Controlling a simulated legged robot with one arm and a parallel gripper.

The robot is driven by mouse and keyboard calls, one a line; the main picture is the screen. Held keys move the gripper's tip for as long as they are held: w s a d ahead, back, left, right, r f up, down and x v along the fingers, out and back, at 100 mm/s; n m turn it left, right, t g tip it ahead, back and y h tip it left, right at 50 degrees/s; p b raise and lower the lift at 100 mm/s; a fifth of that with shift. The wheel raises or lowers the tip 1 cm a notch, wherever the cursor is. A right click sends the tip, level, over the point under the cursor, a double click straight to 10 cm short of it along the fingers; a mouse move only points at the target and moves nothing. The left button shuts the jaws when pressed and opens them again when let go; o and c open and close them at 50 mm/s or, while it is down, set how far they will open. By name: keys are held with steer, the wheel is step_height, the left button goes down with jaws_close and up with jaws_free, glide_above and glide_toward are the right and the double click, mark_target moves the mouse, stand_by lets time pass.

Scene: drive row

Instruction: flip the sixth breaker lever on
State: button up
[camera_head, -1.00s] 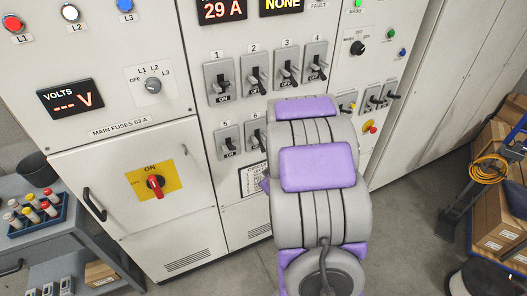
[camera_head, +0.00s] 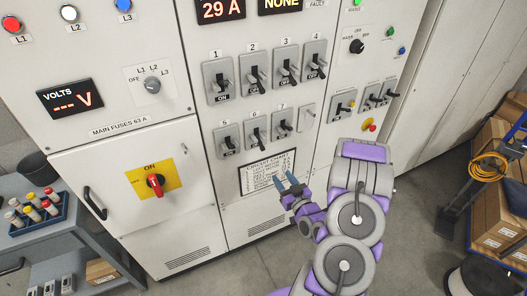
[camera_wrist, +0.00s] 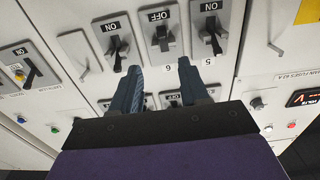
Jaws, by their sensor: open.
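The sixth breaker (camera_head: 256,130) is in the lower row of the grey panel, between breakers 5 and 7. In the wrist view, which is upside down, the sixth breaker (camera_wrist: 161,36) shows an OFF label beside its dark lever, while its two neighbours show ON. My gripper (camera_head: 285,181) is below and right of it in the head view, in front of the printed sheet. Its two blue fingers (camera_wrist: 162,82) are apart with nothing between them. They point toward the lower breaker row and appear clear of the lever.
Breaker 5 (camera_head: 228,139) and breaker 7 (camera_head: 282,122) flank it closely, with a blank plate (camera_head: 307,117) to the right. Breakers 1 to 4 are above. A red main switch (camera_head: 155,184) is at left. A trolley (camera_head: 70,250) stands at lower left; boxes (camera_head: 500,205) are at right.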

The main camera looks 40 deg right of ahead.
steer(key=b, duration=0.6)
glide_toward(263, 150)
steer(key=x, duration=0.3)
steer(key=b+x, duration=0.1)
steer(key=x, duration=0.3)
steer(key=f+x, duration=0.1)
steer(key=x, duration=0.2)
steer(key=shift+w+d, duration=0.25)
steer(key=shift+w, duration=0.05)
jaws_close()
